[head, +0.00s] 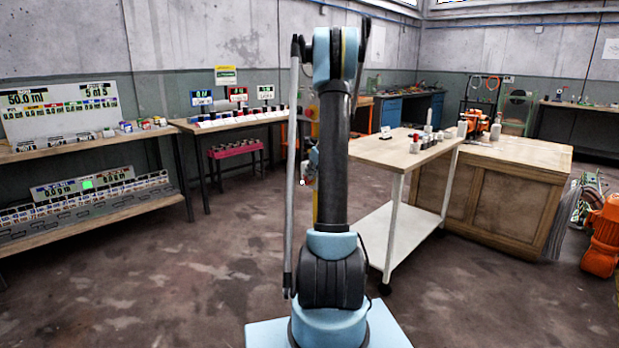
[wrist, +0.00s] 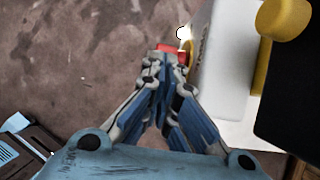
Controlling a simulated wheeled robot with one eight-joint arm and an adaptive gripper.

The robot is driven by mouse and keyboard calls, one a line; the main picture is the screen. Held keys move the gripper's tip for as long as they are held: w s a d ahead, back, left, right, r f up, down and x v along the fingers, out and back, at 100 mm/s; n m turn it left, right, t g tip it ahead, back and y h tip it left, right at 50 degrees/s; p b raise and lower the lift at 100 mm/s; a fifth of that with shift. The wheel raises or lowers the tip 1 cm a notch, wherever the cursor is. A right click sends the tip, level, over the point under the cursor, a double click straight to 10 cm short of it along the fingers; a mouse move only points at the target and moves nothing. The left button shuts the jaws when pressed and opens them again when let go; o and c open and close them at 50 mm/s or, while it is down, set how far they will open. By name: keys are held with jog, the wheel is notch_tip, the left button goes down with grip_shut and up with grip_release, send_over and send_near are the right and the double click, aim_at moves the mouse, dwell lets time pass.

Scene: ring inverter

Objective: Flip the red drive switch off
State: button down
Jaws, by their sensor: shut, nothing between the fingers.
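In the wrist view my gripper (wrist: 165,62) is shut, with its fingertips close together and nothing visible between them. A small red part (wrist: 184,57) shows right at the fingertips, beside the left edge of a white box (wrist: 222,60). It may be the red drive switch; I cannot tell whether the fingers touch it or which way it is set. A small white round part (wrist: 183,33) sits just beyond it. In the head view my arm hides the gripper and most of what is behind it.
A yellow part (wrist: 285,18) and a black block (wrist: 295,100) stand right of the white box, close to my gripper. In the head view a white-legged table (head: 395,150) stands right of my arm.

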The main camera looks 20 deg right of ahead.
jog(key=shift+r, duration=0.2)
dwell(0.6)
jog(key=shift+r, duration=0.65)
jog(key=s+f+v, duration=0.1)
jog(key=v, duration=1.2)
jog(key=shift+d, duration=0.35)
jog(key=shift+s, duration=0.1)
